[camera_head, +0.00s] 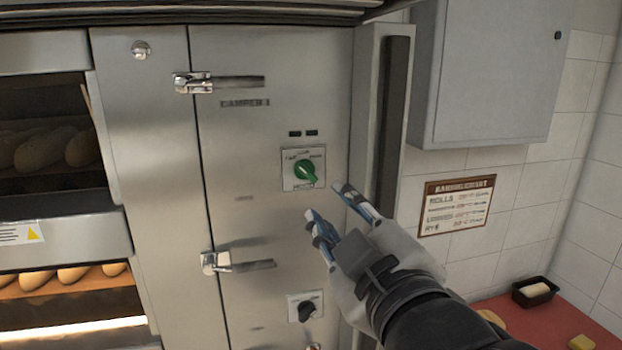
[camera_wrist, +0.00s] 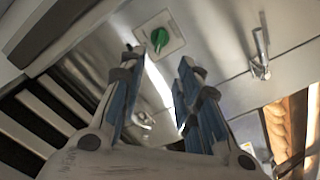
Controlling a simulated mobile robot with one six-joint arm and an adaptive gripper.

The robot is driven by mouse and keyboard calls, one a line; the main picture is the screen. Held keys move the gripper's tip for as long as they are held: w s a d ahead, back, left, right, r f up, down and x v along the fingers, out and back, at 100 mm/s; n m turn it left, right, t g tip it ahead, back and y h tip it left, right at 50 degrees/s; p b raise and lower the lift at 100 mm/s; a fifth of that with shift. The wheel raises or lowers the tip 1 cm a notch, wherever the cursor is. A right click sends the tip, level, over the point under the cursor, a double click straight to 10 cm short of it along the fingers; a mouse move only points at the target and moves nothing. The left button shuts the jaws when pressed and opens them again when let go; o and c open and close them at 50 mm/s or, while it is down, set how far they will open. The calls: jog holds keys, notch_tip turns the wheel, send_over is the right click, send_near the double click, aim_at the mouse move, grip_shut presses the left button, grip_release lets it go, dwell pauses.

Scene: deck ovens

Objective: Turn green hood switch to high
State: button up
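The green hood switch (camera_head: 305,171) is a rotary knob on a pale square plate, on the steel panel in the head view. Its pointed end is tilted toward the lower right; the plate's small markings are too blurred to read. It also shows in the wrist view (camera_wrist: 159,38), beyond the fingertips. My gripper (camera_head: 328,208) is just below and right of the switch, apart from it. Its blue-padded fingers (camera_wrist: 158,62) are spread with nothing between them.
A black knob (camera_head: 307,311) sits lower on the same panel. Lever handles (camera_head: 217,83) and (camera_head: 236,263) stick out left of the switch. A dark vertical bar (camera_head: 392,120) stands to the right. Oven decks with bread (camera_head: 50,148) are at the left.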

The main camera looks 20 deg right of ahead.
aim_at(309, 175)
jog(key=w+p, duration=0.2)
jog(key=w, duration=1.2)
jog(key=shift+c, duration=0.3)
grip_shut()
